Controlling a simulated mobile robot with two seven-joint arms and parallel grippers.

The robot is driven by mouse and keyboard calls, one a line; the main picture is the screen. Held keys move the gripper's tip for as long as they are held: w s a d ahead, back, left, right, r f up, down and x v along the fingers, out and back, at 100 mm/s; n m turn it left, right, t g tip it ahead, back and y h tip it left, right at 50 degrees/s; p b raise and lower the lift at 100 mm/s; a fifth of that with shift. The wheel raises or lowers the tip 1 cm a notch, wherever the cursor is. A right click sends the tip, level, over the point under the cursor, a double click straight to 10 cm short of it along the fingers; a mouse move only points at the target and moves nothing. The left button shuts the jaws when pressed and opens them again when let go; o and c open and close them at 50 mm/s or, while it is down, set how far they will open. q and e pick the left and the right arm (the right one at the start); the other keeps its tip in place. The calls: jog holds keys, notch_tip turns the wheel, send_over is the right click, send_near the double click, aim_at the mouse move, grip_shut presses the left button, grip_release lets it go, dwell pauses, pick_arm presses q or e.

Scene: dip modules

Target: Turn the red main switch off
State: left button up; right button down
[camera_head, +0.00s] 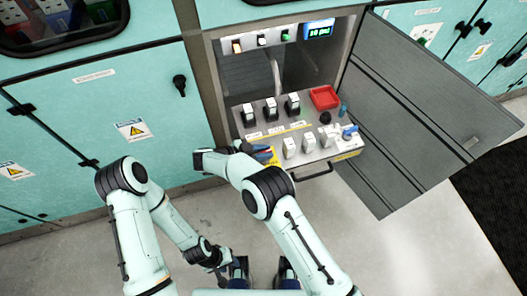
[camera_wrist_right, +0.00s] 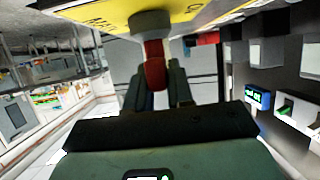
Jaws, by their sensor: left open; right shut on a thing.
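The red main switch (camera_wrist_right: 154,70) shows in the right wrist view as a red handle on a round grey base, mounted on a yellow plate (camera_wrist_right: 100,18). My right gripper (camera_wrist_right: 158,92) is shut on the red handle, with a dark finger on either side of it. In the head view my right gripper (camera_head: 262,152) is at the left front corner of the pulled-out panel, and it and my arm mostly hide the switch there. My left gripper (camera_head: 218,264) is open and empty, low over the floor, away from the panel.
The panel (camera_head: 318,153) carries several white and black modules, a red tray (camera_head: 324,97) and a dark knob. A grey cabinet door (camera_head: 410,110) stands open to the right. Teal cabinets (camera_head: 110,110) line the left. The floor in front is clear.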

jog(key=shift+d+m+g+h, duration=0.2)
jog(key=shift+m+g+h, duration=0.1)
jog(key=shift+m+g, duration=0.2)
jog(key=c, duration=1.1)
grip_release()
pick_arm(q)
jog(key=w+r+p, duration=0.5)
jog(key=r+p, duration=0.3)
jog(key=r, duration=0.1)
jog(key=shift+w+r+t, duration=0.3)
jog(key=shift+w+r, duration=0.1)
pick_arm(e)
jog(key=v, duration=1.3)
jog(key=shift+a+r, duration=0.1)
jog(key=shift+a, duration=0.1)
pick_arm(q)
jog(key=shift+s, duration=0.1)
